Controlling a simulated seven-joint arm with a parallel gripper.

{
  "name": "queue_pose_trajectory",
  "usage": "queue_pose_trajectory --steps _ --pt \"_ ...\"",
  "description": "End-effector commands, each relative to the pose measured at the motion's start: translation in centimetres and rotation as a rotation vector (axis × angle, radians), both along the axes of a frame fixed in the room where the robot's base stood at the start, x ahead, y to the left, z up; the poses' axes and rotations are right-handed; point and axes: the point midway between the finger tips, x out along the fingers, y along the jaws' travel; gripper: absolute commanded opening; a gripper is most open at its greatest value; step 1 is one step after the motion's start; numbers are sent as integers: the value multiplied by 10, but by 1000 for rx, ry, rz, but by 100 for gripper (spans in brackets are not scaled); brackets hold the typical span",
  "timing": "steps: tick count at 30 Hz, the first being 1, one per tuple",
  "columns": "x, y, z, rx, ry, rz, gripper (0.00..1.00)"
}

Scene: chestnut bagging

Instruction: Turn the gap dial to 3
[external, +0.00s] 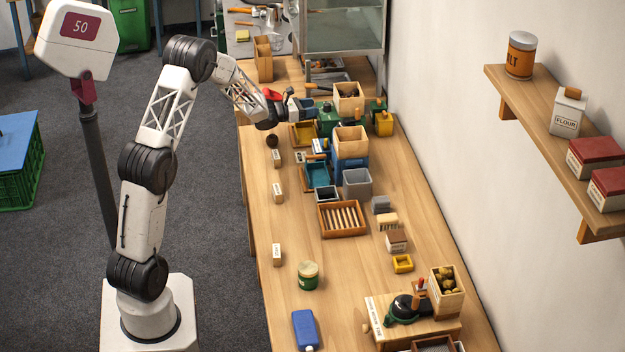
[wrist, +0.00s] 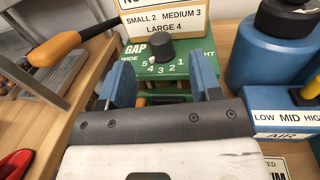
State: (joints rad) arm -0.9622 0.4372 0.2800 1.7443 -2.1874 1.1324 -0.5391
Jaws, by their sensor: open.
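The gap dial is a black knob (wrist: 160,51) on a green panel (wrist: 186,68) in the wrist view. The panel reads GAP, with numbers 5 to 1 from left to right between WIDE and a partly covered word. A small pale mark at the knob's lower left seems to point near 5 or 4; I cannot tell exactly. My gripper (wrist: 163,84) is open, its blue fingers apart on either side in front of the panel. Nothing is between them, and the knob lies just beyond. In the external view my gripper (external: 300,108) is beside the green machine (external: 327,120).
A sign (wrist: 165,18) above the dial reads SMALL 2, MEDIUM 3, LARGE 4. A blue machine (wrist: 277,58) with an AIR scale stands close on the right. An orange-handled tool (wrist: 55,49) lies at left. Wooden hoppers (external: 350,140) rise beside the arm's end.

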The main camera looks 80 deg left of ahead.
Motion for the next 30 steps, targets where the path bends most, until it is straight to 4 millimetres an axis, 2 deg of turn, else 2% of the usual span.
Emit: queue_pose_trajectory --steps 3,9,30 --pt "-11 -1 1 1 -1 0 58" --pt "-20 -2 1 1 -1 0 58" --pt "-18 1 6 1 -2 -3 58"
